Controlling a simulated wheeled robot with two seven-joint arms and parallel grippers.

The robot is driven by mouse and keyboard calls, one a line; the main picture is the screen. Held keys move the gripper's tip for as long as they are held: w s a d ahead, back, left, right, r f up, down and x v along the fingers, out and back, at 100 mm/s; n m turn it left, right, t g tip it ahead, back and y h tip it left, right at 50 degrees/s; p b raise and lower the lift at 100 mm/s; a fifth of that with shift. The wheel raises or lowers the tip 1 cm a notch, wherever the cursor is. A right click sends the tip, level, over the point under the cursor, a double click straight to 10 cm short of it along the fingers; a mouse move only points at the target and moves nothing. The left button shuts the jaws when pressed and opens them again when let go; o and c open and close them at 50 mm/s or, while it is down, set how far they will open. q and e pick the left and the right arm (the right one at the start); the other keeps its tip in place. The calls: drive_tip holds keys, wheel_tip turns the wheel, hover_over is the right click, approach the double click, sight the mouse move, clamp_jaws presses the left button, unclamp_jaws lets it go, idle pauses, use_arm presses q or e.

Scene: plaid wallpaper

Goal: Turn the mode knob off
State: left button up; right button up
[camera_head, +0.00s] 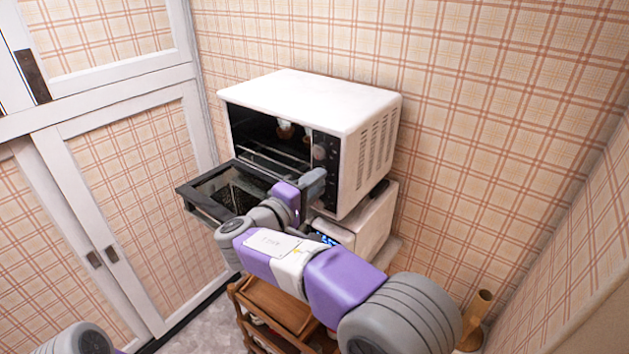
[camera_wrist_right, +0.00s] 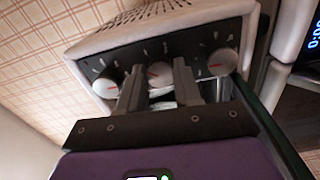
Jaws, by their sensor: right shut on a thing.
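A white toaster oven (camera_head: 320,98) with a black control panel stands against the wall, its glass door (camera_head: 215,190) hanging open. One outer knob (camera_wrist_right: 107,84) is at the left, partly behind a finger; the other (camera_wrist_right: 222,62) is at the right. I cannot read which one is the mode knob. My left gripper is out of view.
The oven stands on a smaller white appliance (camera_head: 362,228) with a blue display. A wooden cart (camera_head: 275,305) is below. The open door juts out beside my right forearm. White-framed cupboard doors (camera_head: 120,180) are at the left.

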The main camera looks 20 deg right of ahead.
drive_tip(key=shift+a+r+n+p, duration=0.1)
drive_tip(key=shift+n+p, duration=2.3)
drive_tip(key=shift+n, duration=1.3)
drive_tip(key=o, duration=1)
drive_tip(key=shift+o, duration=0.2)
drive_tip(key=b+v, duration=0.1)
drive_tip(key=v, duration=0.6)
drive_tip(key=shift+s+a, duration=0.15)
drive_tip(key=shift+a, duration=0.1)
